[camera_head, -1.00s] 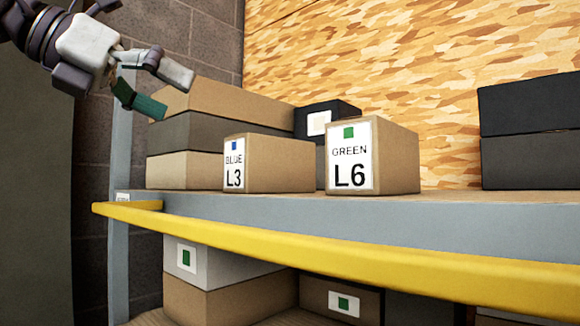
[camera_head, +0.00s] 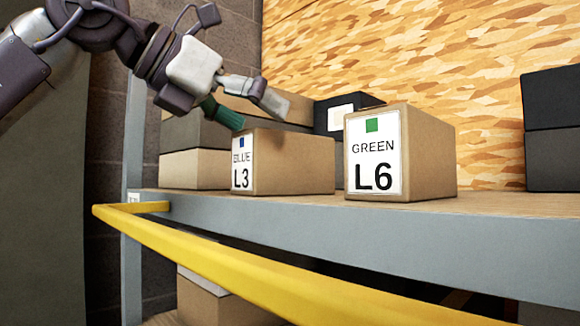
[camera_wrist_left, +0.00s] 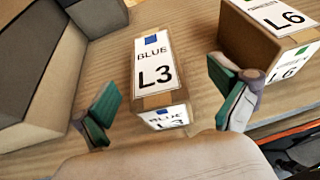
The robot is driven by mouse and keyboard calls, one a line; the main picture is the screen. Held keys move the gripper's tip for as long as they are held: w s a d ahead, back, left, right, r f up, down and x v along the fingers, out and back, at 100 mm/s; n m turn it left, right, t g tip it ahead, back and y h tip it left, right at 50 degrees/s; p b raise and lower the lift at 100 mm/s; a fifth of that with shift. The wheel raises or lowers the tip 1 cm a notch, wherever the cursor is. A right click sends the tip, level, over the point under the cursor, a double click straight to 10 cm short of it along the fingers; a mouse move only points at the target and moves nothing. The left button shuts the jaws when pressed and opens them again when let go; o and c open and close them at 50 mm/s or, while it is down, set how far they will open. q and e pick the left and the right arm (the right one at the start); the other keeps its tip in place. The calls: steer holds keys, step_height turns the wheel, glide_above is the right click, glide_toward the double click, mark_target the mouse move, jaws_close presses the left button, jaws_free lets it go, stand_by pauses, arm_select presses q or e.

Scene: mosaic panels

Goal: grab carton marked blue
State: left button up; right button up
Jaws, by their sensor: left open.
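The carton marked blue (camera_head: 290,163) is a small brown box with a white label reading BLUE L3 and a blue square. It stands on the shelf, left of a larger carton marked GREEN L6 (camera_head: 430,153). In the left wrist view the blue carton (camera_wrist_left: 155,75) lies ahead, between and beyond the green-padded fingers. My left gripper (camera_head: 246,112) is open and empty, above the blue carton in the head view. It also shows in the left wrist view (camera_wrist_left: 165,108), with the green carton (camera_wrist_left: 262,45) beyond the right finger. My right gripper is not in view.
Stacked brown and grey boxes (camera_head: 190,168) stand behind and left of the blue carton. Dark boxes (camera_head: 550,130) sit at the far right. A yellow rail (camera_head: 230,272) runs along the front below the shelf edge (camera_head: 300,220).

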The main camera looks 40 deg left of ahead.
mark_target(280, 131)
arm_select(q)
steer(key=x, duration=0.4)
steer(key=shift+w, duration=0.25)
steer(key=shift+c, duration=0.3)
steer(key=shift+f, duration=0.1)
jaws_close()
